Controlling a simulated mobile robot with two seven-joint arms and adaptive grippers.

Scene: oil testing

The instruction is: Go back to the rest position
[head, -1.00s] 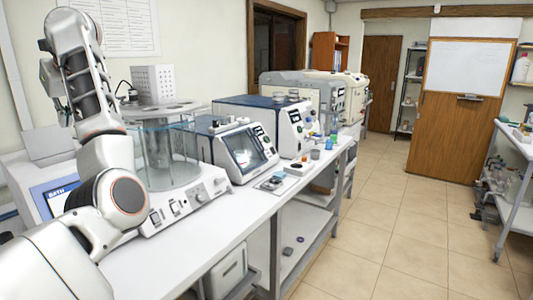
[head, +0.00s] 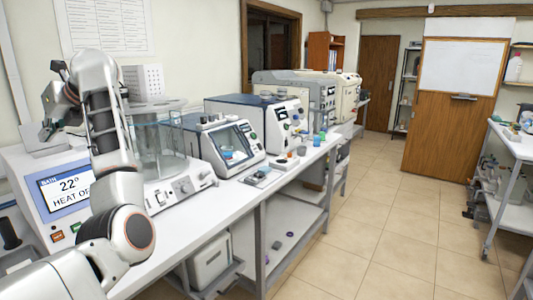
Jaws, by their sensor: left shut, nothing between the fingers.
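My left arm comes in from the lower left and bends up in front of the bath machine. My left gripper (head: 48,128) hangs at the far left beside the raised wrist, above the bath machine (head: 32,188). Its fingers are small and partly in shadow; it is shut and holds nothing. The bath machine's screen reads 22° and "HEAT OF", cut off by my arm. My right gripper is not in view.
A glass bath vessel (head: 158,145) stands close to the right of my arm. Several instruments line the white bench (head: 185,245), with small coloured containers (head: 318,139) near its front edge. The tiled floor (head: 385,240) to the right is clear. A shelf table (head: 510,145) stands at the right.

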